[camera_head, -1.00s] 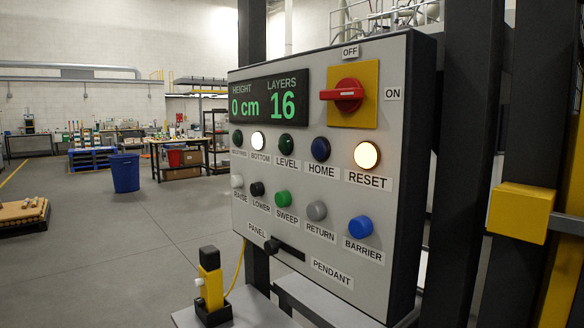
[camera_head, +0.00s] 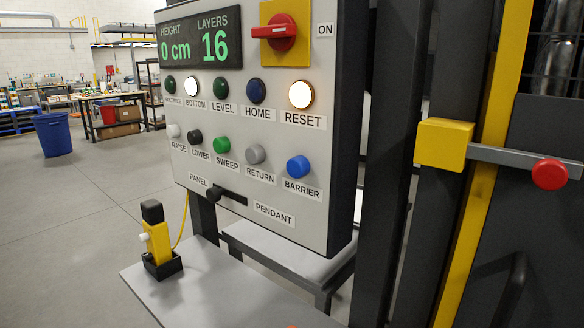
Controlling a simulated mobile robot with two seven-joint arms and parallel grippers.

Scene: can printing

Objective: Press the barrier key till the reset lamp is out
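The blue barrier key (camera_head: 298,167) is at the lower right of the grey control panel (camera_head: 320,210), above its BARRIER label. The reset lamp (camera_head: 301,94) above it is lit, a warm white. The bottom lamp (camera_head: 192,86) is lit too. The level lamp (camera_head: 221,87) and home lamp (camera_head: 256,91) are dark. The display (camera_head: 200,40) reads height 0 cm and layers 16. Neither of my grippers shows in the head view.
A yellow and black pendant (camera_head: 157,236) stands in a holder on a grey shelf (camera_head: 215,295) below the panel. Dark posts and a yellow box (camera_head: 444,144) with a bar and red button (camera_head: 549,174) stand to the right. Open floor lies at the left.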

